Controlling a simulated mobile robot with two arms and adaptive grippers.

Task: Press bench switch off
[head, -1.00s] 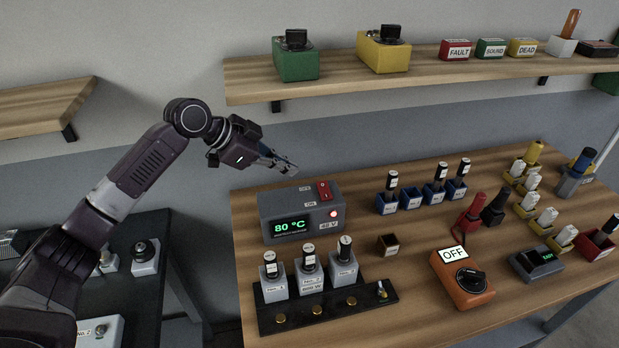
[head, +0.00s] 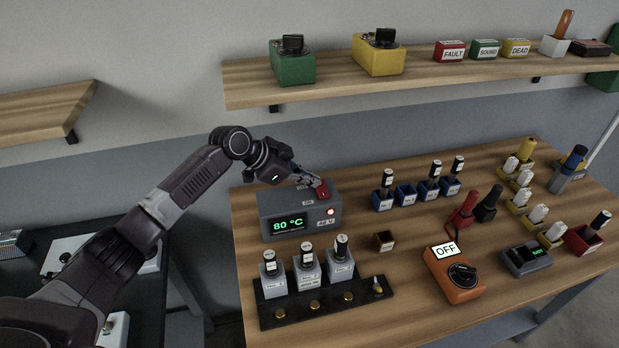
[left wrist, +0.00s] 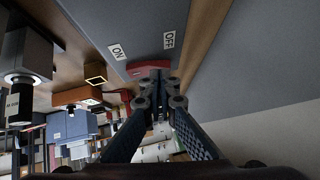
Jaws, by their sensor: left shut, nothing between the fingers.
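The bench switch is a red rocker (head: 321,189) on top of a grey supply box (head: 275,213). The box's green display reads 80 °C and a red lamp (head: 331,211) glows on its front. My left gripper (head: 318,184) is shut and empty, with its fingertips at the rocker; whether they press it I cannot tell. In the left wrist view the red rocker (left wrist: 148,67) lies right at the fingertips (left wrist: 156,78), between the ON label (left wrist: 118,52) and the OFF label (left wrist: 169,40). My right gripper is not in view.
Several grey blocks with dark-capped parts (head: 306,266) stand on a black rack in front of the box. Blue holders (head: 405,194) and an orange meter reading OFF (head: 453,274) are to the right. A shelf (head: 400,76) runs above.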

